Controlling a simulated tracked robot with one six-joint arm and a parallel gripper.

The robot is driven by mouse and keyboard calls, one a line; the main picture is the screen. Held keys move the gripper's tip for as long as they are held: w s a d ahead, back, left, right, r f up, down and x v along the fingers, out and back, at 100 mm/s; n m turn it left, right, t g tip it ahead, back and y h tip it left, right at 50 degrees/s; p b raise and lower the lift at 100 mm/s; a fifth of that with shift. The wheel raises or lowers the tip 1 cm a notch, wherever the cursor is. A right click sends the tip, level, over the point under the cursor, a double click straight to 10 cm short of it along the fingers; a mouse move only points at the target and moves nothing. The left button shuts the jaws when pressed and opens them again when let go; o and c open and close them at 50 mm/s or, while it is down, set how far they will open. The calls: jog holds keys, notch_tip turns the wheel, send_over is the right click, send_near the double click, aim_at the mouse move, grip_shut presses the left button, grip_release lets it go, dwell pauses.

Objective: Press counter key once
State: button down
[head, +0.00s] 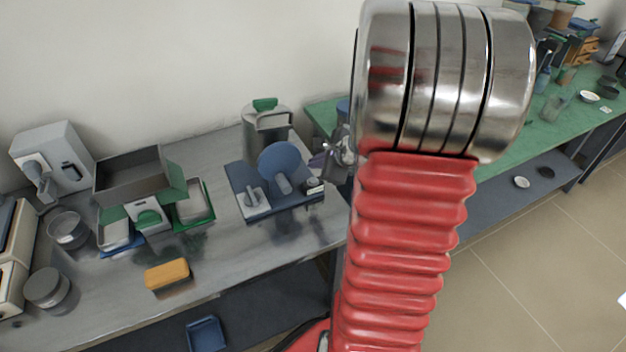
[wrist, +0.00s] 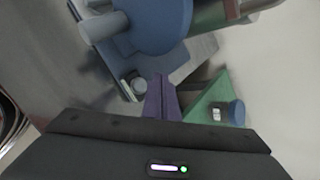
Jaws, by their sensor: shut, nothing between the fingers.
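A blue device with an upright round disc (head: 282,158) stands on the grey metal bench. A small dark cylinder with a pale top (head: 314,185), perhaps the counter, sits at the right corner of its base (head: 258,212). In the wrist view the disc (wrist: 150,22) is at the top and the small cylinder (wrist: 138,85) shows just left of the fingertips. My gripper (head: 322,159) is right of the disc, partly hidden by my arm. In the wrist view its purple fingers (wrist: 161,95) are together and empty. I cannot make out a separate key or whether the fingertips touch anything.
A metal canister with a green lid (head: 267,122) stands behind the device. A grey open box (head: 132,178), trays and an orange block (head: 167,274) are to the left. A green bench (head: 480,130) with bottles and dishes is at right. Bare bench lies before the device.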

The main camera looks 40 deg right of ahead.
jog(key=shift+f, duration=1.5)
dwell(0.9)
jog(key=shift+f, duration=0.3)
jog(key=shift+f, duration=0.5)
dwell(1.0)
jog(key=shift+r, duration=0.9)
jog(key=shift+r, duration=0.15)
jog(key=shift+r, duration=2.35)
